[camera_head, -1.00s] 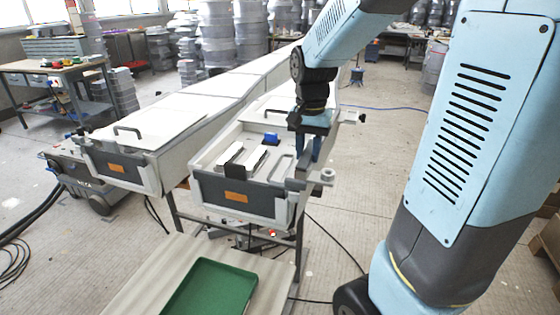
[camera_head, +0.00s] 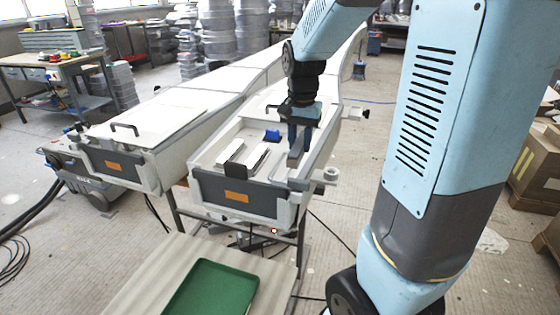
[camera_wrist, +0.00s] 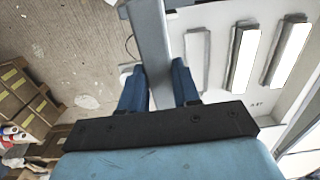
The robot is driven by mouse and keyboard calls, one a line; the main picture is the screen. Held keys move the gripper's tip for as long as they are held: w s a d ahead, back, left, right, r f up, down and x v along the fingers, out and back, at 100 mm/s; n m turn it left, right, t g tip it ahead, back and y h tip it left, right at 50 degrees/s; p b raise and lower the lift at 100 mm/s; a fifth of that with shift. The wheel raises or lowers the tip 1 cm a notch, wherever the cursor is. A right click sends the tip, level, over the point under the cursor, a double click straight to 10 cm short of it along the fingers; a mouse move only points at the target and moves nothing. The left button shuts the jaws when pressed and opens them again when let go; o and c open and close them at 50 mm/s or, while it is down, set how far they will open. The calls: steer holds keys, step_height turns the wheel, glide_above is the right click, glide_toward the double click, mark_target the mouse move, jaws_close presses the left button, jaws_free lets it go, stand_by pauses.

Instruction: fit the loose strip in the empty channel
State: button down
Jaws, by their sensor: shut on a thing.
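My gripper (camera_head: 300,146) is shut on a grey strip (camera_head: 295,159), held over the right part of the near mould (camera_head: 238,198). In the wrist view the strip (camera_wrist: 151,45) stands between the two blue fingers (camera_wrist: 158,84) and runs past them. An empty channel (camera_wrist: 197,62) lies just right of the strip there, apart from it. It also shows in the head view (camera_head: 280,167), left of the strip and partly hidden. Two pale strips (camera_wrist: 243,58) (camera_wrist: 287,53) sit farther right. The gap between the held strip and the mould is hard to judge.
A grey clamp-like fitting (camera_head: 326,176) juts from the mould's right front corner. A second mould (camera_head: 120,168) lies to the left. A green tray (camera_head: 212,291), empty where visible, is in front.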

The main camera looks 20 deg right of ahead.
steer(key=w+f, duration=0.3)
steer(key=w, duration=0.4)
glide_above(284, 168)
steer(key=f, duration=0.4)
steer(key=shift+s+f, duration=0.2)
steer(key=shift+s, duration=0.05)
steer(key=shift+w+f, duration=0.55)
steer(key=shift+f, duration=0.2)
step_height(284, 168, down, 3)
steer(key=shift+r, duration=0.1)
steer(key=shift+s+f, duration=0.25)
steer(key=shift+f, duration=0.15)
